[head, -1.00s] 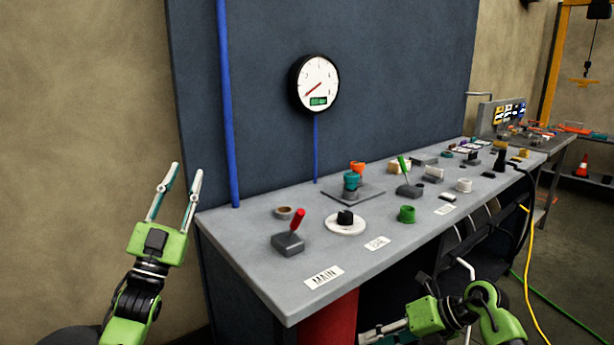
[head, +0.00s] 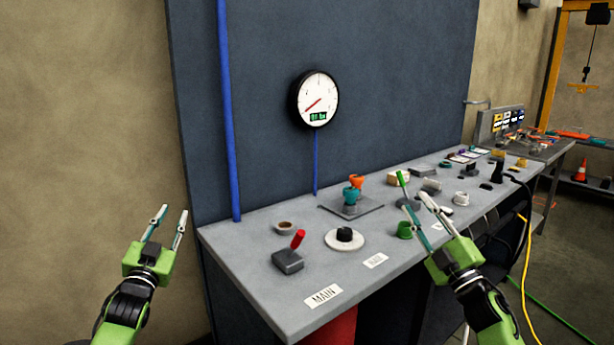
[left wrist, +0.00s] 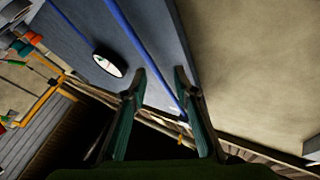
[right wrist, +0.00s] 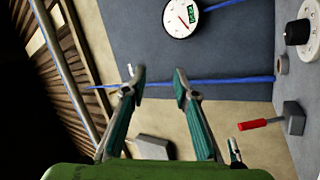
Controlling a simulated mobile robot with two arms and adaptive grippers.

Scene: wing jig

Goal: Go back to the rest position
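My left gripper (head: 168,227) is raised left of the workbench, open and empty. In the left wrist view its two fingers (left wrist: 160,85) stand apart with nothing between them. My right gripper (head: 422,200) is raised at the front edge of the bench, covering part of its top in the head view. In the right wrist view its fingers (right wrist: 155,85) are apart and empty.
The grey bench (head: 235,265) holds a red-handled lever (head: 290,255), a black knob on a white disc (head: 345,238), a green ring (head: 404,230) and teal and orange parts (head: 352,190). A gauge (head: 316,98) hangs on the blue panel. A yellow cable (head: 527,270) hangs at right.

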